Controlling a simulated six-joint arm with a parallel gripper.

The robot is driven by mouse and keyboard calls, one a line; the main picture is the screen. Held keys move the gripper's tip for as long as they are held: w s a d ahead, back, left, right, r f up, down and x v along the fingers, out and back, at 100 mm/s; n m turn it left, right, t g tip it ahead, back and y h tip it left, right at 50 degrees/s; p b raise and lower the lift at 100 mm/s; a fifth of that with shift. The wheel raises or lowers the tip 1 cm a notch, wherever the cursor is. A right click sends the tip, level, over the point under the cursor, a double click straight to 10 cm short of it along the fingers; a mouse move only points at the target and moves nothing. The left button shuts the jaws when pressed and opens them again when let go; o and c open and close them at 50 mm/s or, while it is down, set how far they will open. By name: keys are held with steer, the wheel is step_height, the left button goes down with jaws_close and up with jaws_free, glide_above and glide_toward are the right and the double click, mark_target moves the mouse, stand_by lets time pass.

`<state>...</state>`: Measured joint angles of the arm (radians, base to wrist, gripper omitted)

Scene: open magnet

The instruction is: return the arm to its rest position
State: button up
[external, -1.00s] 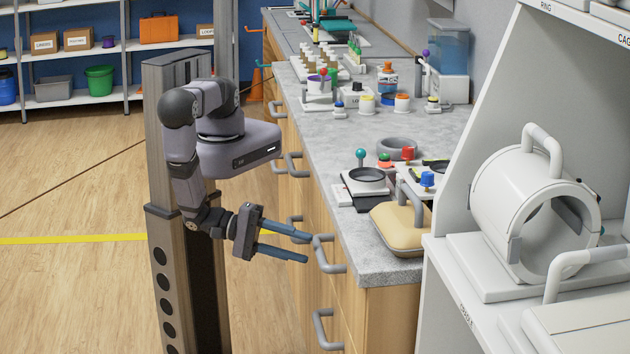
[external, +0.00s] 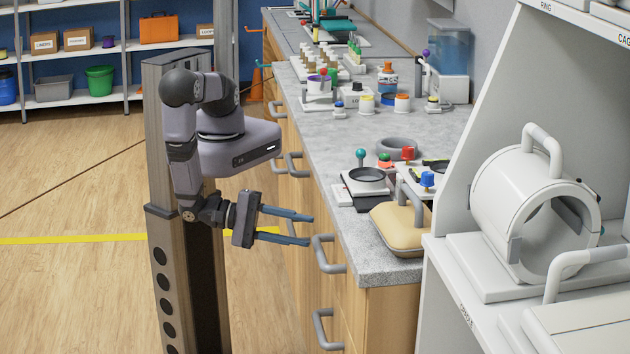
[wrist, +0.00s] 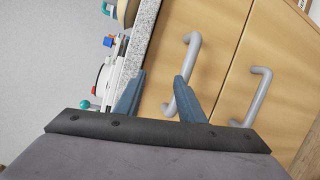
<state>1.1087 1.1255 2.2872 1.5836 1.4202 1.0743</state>
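My gripper (external: 310,230) is in front of the wooden drawers, left of the counter and a little below its top. Its two blue fingers are spread apart with nothing between them, pointing right towards the drawer fronts. In the wrist view my gripper (wrist: 160,88) also shows open, with a drawer handle (wrist: 184,75) in line behind the right finger. I cannot tell from the views whether a finger touches the handle. My arm is folded beside its column.
The counter (external: 385,262) holds a tan padded block with a grey handle (external: 395,228), a black-rimmed dish (external: 366,178) and several small containers. Drawer handles (external: 328,255) stick out near my fingers. A white ring-shaped magnet (external: 530,215) stands on a shelf at right. Floor at left is clear.

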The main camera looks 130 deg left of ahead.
steer(key=w+a+r+n+g+y+p, duration=0.1)
steer(key=a+r+n+g+y, duration=0.1)
steer(key=r+n, duration=0.4)
steer(key=w+a+r+n+g+y+p, duration=0.1)
steer(key=w+a+r+n+g+y, duration=0.2)
steer(key=r, duration=0.5)
steer(key=s+a+f+n+g+h, duration=0.2)
steer(key=s+a+f+n+g, duration=0.2)
steer(key=s+a+n+g, duration=1.05)
steer(key=d+n+t+h+b, duration=0.1)
steer(key=d+n+t+h, duration=0.4)
steer(key=n, duration=1.7)
steer(key=d+h, duration=0.5)
steer(key=shift+f+h, duration=0.3)
steer(key=shift+b, duration=0.3)
